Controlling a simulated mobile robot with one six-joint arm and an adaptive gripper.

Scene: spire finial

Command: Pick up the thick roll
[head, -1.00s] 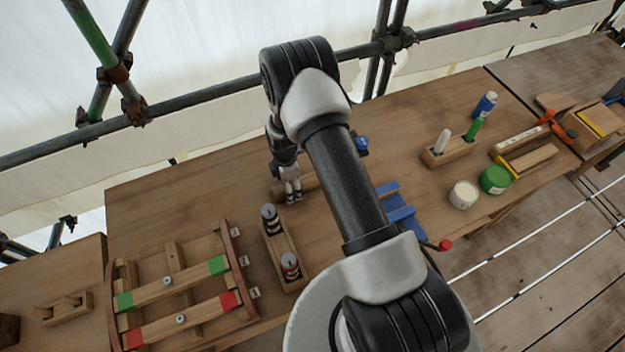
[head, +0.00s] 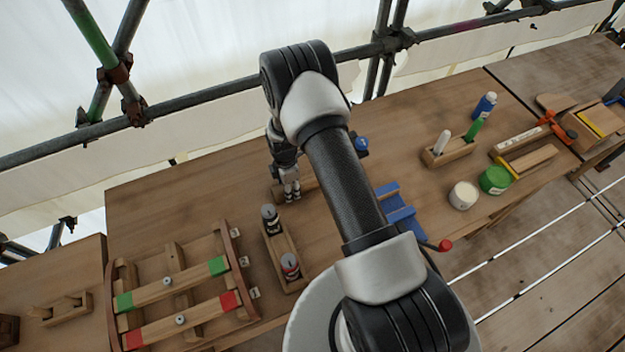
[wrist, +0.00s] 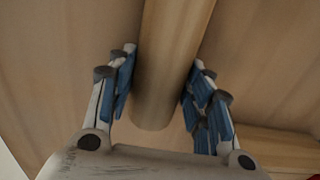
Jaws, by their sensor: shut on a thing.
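The thick roll (wrist: 168,75) is a plain, pale wooden cylinder. In the wrist view it runs from the top edge down between the fingers, its rounded near end low in the middle. My gripper (wrist: 160,92) is shut on it, with a blue-padded finger on each side. In the head view my gripper (head: 289,194) points down at the table behind the narrow wooden tray. The roll (head: 309,185) lies crosswise there, partly hidden by the fingers and my arm. I cannot tell whether it is clear of the tabletop.
The wooden tray (head: 294,250) with two dark cans is close in front of my gripper. A frame with green and red marks (head: 176,294) lies front left. A blue cradle (head: 401,212) is to the right. A scaffold rail (head: 200,100) runs behind the table. The table's back left is clear.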

